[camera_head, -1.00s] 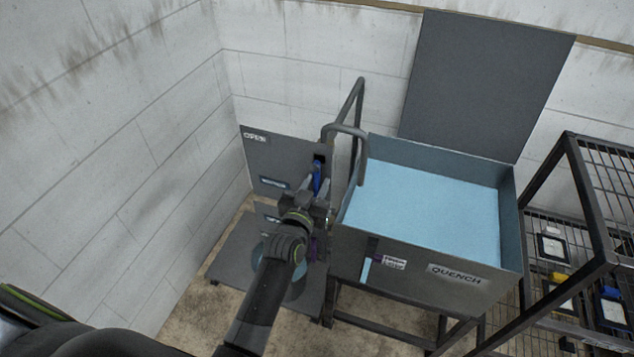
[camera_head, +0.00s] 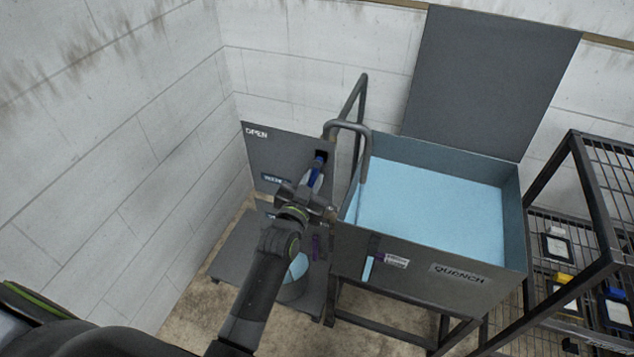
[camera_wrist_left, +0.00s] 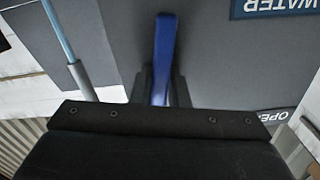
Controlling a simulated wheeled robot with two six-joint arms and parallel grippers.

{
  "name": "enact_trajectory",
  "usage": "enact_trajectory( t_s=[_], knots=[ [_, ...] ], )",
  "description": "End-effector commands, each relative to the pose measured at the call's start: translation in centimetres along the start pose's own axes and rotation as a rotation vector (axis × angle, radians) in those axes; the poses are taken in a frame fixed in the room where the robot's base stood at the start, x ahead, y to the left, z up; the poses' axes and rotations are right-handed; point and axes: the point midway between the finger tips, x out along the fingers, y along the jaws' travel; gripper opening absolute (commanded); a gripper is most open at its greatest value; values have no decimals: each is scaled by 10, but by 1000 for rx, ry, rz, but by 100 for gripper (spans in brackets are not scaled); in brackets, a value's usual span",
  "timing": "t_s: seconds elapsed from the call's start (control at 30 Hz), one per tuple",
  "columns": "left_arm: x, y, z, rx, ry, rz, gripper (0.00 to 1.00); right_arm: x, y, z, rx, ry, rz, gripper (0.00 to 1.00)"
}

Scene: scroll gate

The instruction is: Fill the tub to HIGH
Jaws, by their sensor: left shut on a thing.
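The tub (camera_head: 460,278), marked QUENCH, is a grey open box holding light blue water (camera_head: 430,205). A sight strip (camera_head: 367,268) on its front is light blue in its lower part, with a purple mark and a small label (camera_head: 396,261) beside it, too small to read. A blue lever (camera_head: 319,164) sits on the grey panel (camera_head: 285,155) marked OPEN at its upper left. My left gripper (camera_head: 314,182) is shut on the lever, which shows between its fingers in the left wrist view (camera_wrist_left: 164,55). My right gripper is not in view.
A bent grey pipe (camera_head: 362,150) reaches over the tub's left edge. A dark lid (camera_head: 490,80) stands upright behind the tub. A black wire rack (camera_head: 590,205) with several small items is at the right. A pale block wall (camera_head: 120,150) closes the left side.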

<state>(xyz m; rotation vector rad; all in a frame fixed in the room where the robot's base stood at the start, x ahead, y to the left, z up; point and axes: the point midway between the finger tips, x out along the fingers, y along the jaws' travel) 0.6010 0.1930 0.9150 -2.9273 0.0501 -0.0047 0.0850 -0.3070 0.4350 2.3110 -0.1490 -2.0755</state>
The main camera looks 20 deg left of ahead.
Motion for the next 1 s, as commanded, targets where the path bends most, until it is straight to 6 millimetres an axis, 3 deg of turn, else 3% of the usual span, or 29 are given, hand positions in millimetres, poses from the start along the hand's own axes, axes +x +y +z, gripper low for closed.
enact_trajectory(
  t_s=[0.6,1.0],
  knots=[
    [1,-35,-12,547,5,-3,0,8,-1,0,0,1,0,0],
    [1,-45,-20,733,6,-3,0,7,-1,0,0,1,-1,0]
  ],
)
